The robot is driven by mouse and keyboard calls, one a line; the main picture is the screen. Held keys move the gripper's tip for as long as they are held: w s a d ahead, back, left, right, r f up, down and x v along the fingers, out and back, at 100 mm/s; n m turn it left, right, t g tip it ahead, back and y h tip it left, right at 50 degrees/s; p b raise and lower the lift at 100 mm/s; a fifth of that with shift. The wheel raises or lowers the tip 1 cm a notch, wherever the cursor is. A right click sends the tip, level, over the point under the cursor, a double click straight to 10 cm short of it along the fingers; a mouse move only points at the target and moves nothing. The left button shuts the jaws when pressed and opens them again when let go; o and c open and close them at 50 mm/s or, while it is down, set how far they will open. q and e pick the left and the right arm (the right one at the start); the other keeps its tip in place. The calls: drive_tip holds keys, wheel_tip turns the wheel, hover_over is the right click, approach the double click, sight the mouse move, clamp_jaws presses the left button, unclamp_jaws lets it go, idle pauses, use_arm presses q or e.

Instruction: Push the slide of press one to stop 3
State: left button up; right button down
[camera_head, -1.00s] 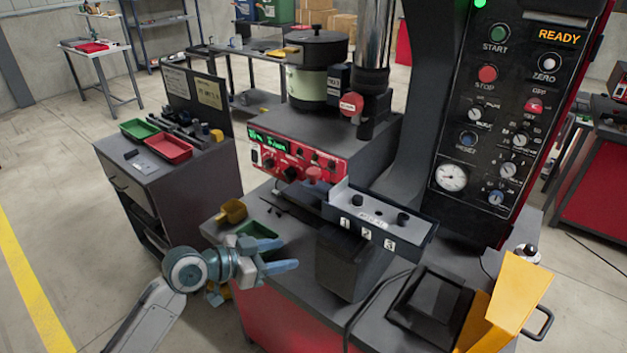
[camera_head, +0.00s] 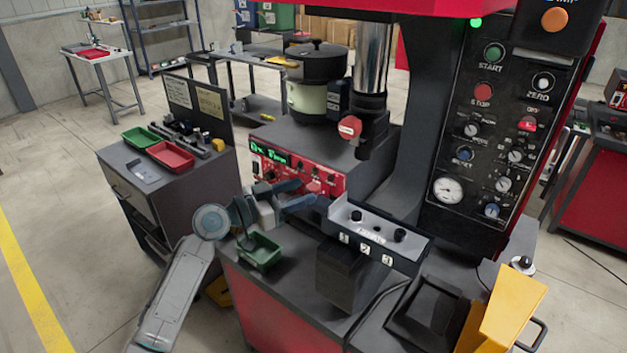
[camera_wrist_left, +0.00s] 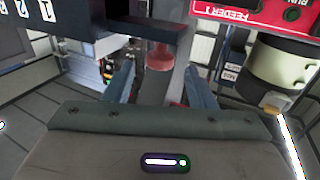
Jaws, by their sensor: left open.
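The numbered slide block of the press (camera_head: 375,238) stands on the bench, with labels 1, 2 and 3 on its front and dark knobs on top. Its numbered end also shows at upper left in the left wrist view (camera_wrist_left: 60,18). A red knob (camera_head: 313,187) sits by the block's left end. My left gripper (camera_head: 308,194) is open at that end, fingers pointing right. In the left wrist view the red knob (camera_wrist_left: 160,57) appears between the two open fingers (camera_wrist_left: 160,82); contact cannot be told. My right gripper is not in view.
The red-fronted feeder (camera_head: 290,172) stands close behind the gripper. A green tray (camera_head: 260,252) lies below it at the bench edge. The press control panel (camera_head: 490,130) rises at right. A dark tray (camera_head: 430,310) and a yellow chute (camera_head: 510,300) are at front right.

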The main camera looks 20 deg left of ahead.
sight(313, 186)
use_arm(q)
drive_tip(key=shift+p+x, duration=0.8)
drive_tip(key=shift+x, duration=1.4)
